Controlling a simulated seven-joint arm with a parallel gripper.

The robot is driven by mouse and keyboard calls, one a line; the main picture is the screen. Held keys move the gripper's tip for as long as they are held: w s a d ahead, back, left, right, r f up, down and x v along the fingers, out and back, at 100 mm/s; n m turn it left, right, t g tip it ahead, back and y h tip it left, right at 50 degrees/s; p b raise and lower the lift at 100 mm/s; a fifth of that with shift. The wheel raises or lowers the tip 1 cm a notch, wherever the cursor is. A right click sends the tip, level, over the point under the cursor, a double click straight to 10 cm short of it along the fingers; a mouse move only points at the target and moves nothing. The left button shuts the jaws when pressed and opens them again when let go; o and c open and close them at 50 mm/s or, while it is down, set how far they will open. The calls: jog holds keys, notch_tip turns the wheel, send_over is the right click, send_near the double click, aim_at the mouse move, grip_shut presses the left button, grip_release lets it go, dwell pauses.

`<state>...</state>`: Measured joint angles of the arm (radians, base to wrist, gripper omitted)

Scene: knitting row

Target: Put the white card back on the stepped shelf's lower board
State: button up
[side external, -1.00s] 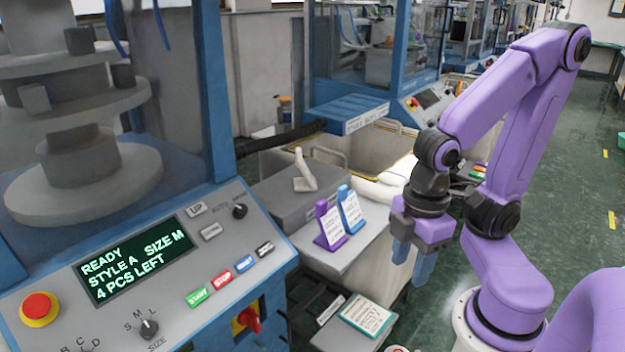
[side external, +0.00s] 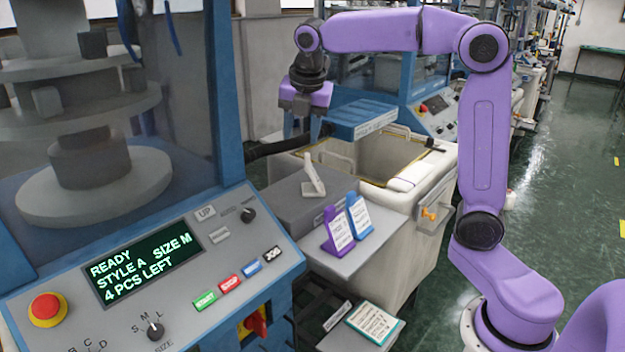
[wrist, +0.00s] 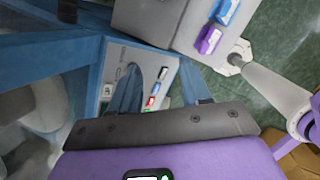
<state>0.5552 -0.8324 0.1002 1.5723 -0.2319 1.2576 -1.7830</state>
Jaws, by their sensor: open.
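The white card (side external: 313,175) leans on the raised grey upper step of the stepped shelf (side external: 345,262). The shelf's lower board holds a purple card stand (side external: 336,232) and a blue card stand (side external: 358,215), side by side with white faces. My gripper (side external: 302,130) is open and empty, pointing down above the white card, apart from it in the side view. In the wrist view the blue fingers (wrist: 157,75) are spread. The blue stand (wrist: 227,11) and purple stand (wrist: 208,40) show there at the top; I cannot make out the white card clearly.
A machine panel (side external: 165,265) with a screen and buttons stands at left. A cream bin (side external: 435,190) is behind and right of the shelf. A blue ledge (side external: 360,117) lies close behind my gripper. A green-edged card (side external: 374,321) lies lower down.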

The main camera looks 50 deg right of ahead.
aim_at(307, 154)
jog(key=w+d+r+n+h, duration=0.1)
jog(key=w+d+r+n, duration=0.2)
jog(key=w+d, duration=0.35)
jog(key=x, duration=0.4)
jog(key=s+d+x, duration=0.1)
jog(key=x, duration=0.2)
jog(key=d+x, duration=0.1)
jog(key=x, duration=0.3)
jog(key=shift+s+d+f, duration=0.2)
jog(key=shift+a+x, duration=0.2)
jog(key=shift+x, duration=1.15)
jog(key=shift+a+x, duration=0.25)
jog(key=shift+x, duration=1.05)
jog(key=shift+f, duration=0.15)
jog(key=shift+s, duration=0.1)
grip_shut()
